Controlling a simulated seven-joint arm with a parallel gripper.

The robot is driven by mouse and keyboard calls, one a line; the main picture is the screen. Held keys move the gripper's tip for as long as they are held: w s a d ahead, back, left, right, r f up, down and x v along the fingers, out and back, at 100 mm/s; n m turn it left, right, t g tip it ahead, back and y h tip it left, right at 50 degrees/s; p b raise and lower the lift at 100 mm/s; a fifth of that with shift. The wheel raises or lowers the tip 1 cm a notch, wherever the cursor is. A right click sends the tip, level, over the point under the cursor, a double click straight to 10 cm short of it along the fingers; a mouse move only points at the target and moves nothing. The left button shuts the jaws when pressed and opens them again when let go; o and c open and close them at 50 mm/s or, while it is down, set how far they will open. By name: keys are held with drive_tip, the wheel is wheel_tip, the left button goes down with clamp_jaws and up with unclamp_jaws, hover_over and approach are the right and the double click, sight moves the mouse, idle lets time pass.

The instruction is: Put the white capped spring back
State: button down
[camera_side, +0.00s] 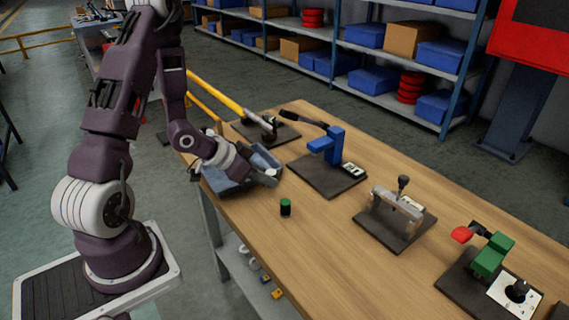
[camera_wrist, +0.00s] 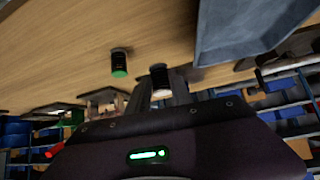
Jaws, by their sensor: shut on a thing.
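My gripper (camera_wrist: 160,88) is shut on the white capped spring (camera_wrist: 160,76), a short dark cylinder with a pale cap, held between the two fingers in the wrist view. In the side view my gripper (camera_side: 266,177) is at the right end of the grey-blue tray (camera_side: 262,157), and the spring is too small there to make out clearly. The tray also shows at upper right in the wrist view (camera_wrist: 245,35), beside the held spring. A green capped black cylinder (camera_side: 285,207) stands apart on the table; it also shows in the wrist view (camera_wrist: 119,62), left of my fingers.
The wooden table (camera_side: 330,260) is clear around the green capped cylinder. Dark plates along it carry a blue fixture (camera_side: 328,146), a grey metal fixture (camera_side: 397,205) and a green fixture with a red knob (camera_side: 491,256). A yellow-handled tool (camera_side: 225,100) is at the far end.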

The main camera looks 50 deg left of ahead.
drive_tip(key=shift+s+d, duration=0.1)
drive_tip(key=shift+s, duration=0.1)
drive_tip(key=shift+f, duration=2.25)
drive_tip(key=shift+f, duration=0.2)
drive_tip(key=c, duration=1.1)
unclamp_jaws()
